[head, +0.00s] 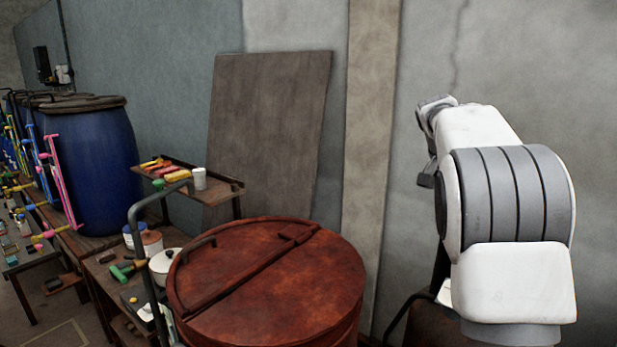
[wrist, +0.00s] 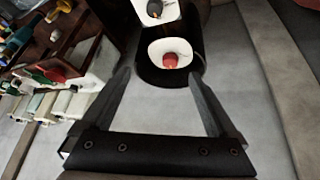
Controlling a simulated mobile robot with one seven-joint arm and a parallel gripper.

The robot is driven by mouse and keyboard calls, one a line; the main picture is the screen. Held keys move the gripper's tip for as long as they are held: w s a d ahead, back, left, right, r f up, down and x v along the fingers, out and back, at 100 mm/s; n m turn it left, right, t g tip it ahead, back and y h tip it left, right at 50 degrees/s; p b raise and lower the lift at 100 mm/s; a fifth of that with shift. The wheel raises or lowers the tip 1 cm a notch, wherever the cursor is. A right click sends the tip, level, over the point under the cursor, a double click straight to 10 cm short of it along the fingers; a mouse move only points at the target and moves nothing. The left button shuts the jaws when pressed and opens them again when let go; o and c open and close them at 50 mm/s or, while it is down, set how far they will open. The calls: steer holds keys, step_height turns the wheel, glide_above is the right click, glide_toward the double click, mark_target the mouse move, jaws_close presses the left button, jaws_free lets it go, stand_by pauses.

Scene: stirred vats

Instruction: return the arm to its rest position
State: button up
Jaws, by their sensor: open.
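My arm, white with grey bands, is raised at the right of the head view. My gripper (wrist: 159,76) shows in the wrist view with its two dark fingers spread apart and nothing between them. In the head view the gripper end is small, dark and partly hidden at the left of my arm, in front of the bare wall. In the wrist view a dark round container (wrist: 170,80) with a white inside and a red thing in it lies beyond the fingertips. I cannot tell how far off it is.
A rusty red vat (head: 270,290) with a lid stands at front centre. A blue barrel (head: 95,155) stands at the left. A small shelf (head: 222,187) holds a white cup (head: 199,179). A brown panel (head: 265,125) leans on the wall. The wall around my arm looks clear.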

steer(key=s+a+r+n+t+y, duration=0.1)
steer(key=s+a+r+n+y, duration=0.15)
steer(key=s+a, duration=0.55)
steer(key=s+a+f+n+y, duration=0.1)
steer(key=s+a+f+n, duration=0.2)
steer(key=s, duration=0.6)
steer(key=s+a+f+n+t, duration=0.1)
steer(key=s+a+f+n, duration=0.2)
steer(key=s, duration=0.6)
steer(key=s+a+f+n+t+y+b, duration=0.1)
steer(key=s+a+f+n, duration=0.2)
steer(key=s, duration=0.6)
steer(key=a, duration=0.2)
steer(key=shift+a+f+n+y, duration=0.3)
steer(key=shift+f+n+y, duration=0.05)
steer(key=shift+f, duration=0.05)
